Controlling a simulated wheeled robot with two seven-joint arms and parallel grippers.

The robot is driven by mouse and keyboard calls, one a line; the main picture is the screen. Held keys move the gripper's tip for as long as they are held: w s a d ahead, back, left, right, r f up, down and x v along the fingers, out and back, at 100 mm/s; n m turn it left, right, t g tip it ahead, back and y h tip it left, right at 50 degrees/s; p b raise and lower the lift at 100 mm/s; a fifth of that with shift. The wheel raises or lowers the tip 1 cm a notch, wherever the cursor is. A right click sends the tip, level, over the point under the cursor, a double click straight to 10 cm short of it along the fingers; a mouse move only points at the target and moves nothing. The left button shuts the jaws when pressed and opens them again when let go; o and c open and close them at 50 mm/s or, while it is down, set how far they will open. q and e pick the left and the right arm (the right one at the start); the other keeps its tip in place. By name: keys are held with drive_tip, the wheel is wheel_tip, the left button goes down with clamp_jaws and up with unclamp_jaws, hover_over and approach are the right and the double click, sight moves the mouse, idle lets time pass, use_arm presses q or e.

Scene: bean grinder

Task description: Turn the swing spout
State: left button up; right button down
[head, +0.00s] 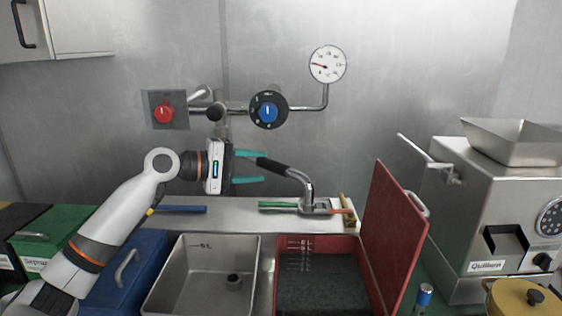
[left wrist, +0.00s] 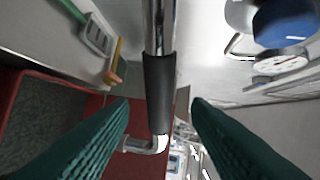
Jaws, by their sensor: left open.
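The swing spout (head: 305,182) is a bent chrome pipe with a black sleeve (head: 272,166). In the left wrist view the black sleeve (left wrist: 158,90) runs between the two spread fingers (left wrist: 158,108), with visible gaps on both sides. Bare chrome pipe shows at both ends of the sleeve there. My right gripper is not in view.
A steel basin (head: 205,300) and a red-rimmed basin (head: 318,240) lie below, with a raised red lid (head: 392,235) at right. A red knob (head: 164,113), blue dial (head: 268,112) and gauge (head: 328,64) are on the wall. A steel grinder (head: 480,220) stands right.

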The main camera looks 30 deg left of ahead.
sight(268, 165)
use_arm(q)
drive_tip(key=p+x, duration=0.1)
drive_tip(key=x, duration=0.5)
drive_tip(key=shift+w+a+p, duration=0.1)
drive_tip(key=shift+p, duration=0.2)
drive_tip(key=shift+w+d+f, duration=0.2)
drive_tip(key=shift+w+d, duration=0.15)
drive_tip(key=shift+w, duration=0.1)
clamp_jaws()
